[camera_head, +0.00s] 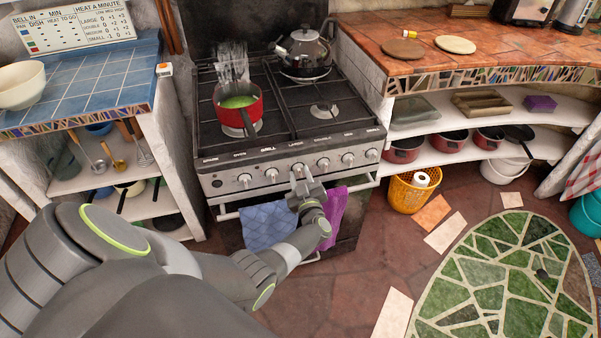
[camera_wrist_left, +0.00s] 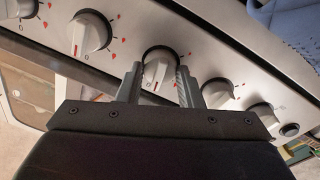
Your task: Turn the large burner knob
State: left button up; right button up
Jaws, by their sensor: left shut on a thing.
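The stove (camera_head: 285,150) has a row of several knobs on its front panel. The large burner knob (camera_head: 298,168) sits below a label that seems to read LARGE. My left gripper (camera_head: 300,181) reaches it from below and in front. In the left wrist view, the grey fingers of my left gripper (camera_wrist_left: 160,84) stand on both sides of this round silver knob (camera_wrist_left: 157,72), shut on it. A short red line shows on the knob's grip. My right gripper is in neither view.
Neighbouring knobs sit close on both sides, one left (camera_head: 271,174) and one right (camera_head: 323,163). A blue towel (camera_head: 268,225) and a purple towel (camera_head: 334,212) hang below on the oven rail. A red pot (camera_head: 252,110) and a kettle (camera_head: 305,48) stand on the hob.

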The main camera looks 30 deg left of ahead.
pick_arm(q)
jog(key=shift+m+p, duration=0.45)
jog(key=shift+m, duration=0.75)
jog(key=o, duration=1)
jog(key=shift+s+d, duration=0.2)
jog(key=shift+d, duration=0.1)
jog(key=p+v, duration=0.1)
jog(key=v, duration=1.5)
jog(key=shift+s+d, duration=0.15)
jog(key=shift+s, duration=0.2)
